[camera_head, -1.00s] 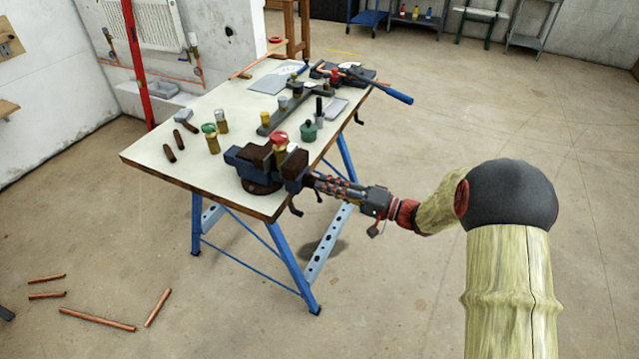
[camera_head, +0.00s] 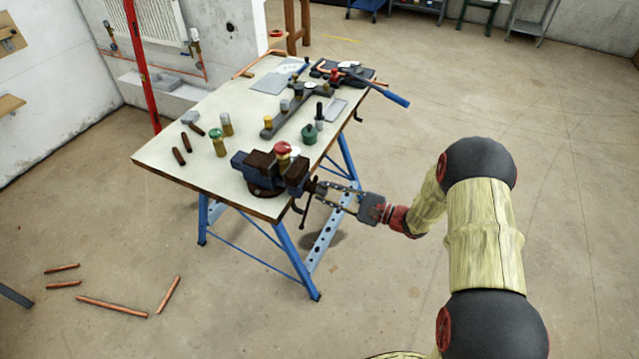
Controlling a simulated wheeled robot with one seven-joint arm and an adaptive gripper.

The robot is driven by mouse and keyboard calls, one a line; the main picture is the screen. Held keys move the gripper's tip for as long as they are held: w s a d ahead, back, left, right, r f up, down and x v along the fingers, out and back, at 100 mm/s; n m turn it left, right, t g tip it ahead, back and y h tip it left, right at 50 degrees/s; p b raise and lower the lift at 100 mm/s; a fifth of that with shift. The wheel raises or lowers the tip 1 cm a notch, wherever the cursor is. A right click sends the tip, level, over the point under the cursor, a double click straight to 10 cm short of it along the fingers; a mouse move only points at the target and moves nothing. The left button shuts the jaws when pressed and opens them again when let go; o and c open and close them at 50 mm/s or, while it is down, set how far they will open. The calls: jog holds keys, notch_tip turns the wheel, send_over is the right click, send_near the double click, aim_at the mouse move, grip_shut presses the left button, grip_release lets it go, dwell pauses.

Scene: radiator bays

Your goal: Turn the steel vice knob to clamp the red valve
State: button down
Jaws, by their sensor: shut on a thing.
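The blue-and-dark vice (camera_head: 258,172) is fixed at the table's front corner. The red-topped valve (camera_head: 283,148) stands upright at its jaws; I cannot tell how tightly they press on it. My gripper (camera_head: 319,187) reaches in level from the right, its two fingers shut on the steel vice knob (camera_head: 317,188) at the vice's outer end. The fingers hide much of the knob. A dark bar (camera_head: 304,212) hangs slantwise beside the fingertips, below the vice's end.
A blue-handled tool (camera_head: 390,97) juts past the right edge. Copper pipes (camera_head: 111,306) lie on the floor at left. The floor at right is clear.

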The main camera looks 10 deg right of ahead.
jog(key=shift+s+f+m+p, duration=0.1)
jog(key=shift+m+p, duration=2.8)
jog(key=shift+m, duration=1.5)
jog(key=shift+f+m+p, duration=0.1)
jog(key=shift+m+p, duration=2.8)
jog(key=shift+m, duration=1.5)
jog(key=c, duration=2)
grip_release()
jog(key=shift+o, duration=1.2)
jog(key=shift+d+r, duration=0.1)
jog(key=shift+d, duration=0.1)
jog(key=shift+o, duration=0.2)
jog(key=shift+a, duration=0.1)
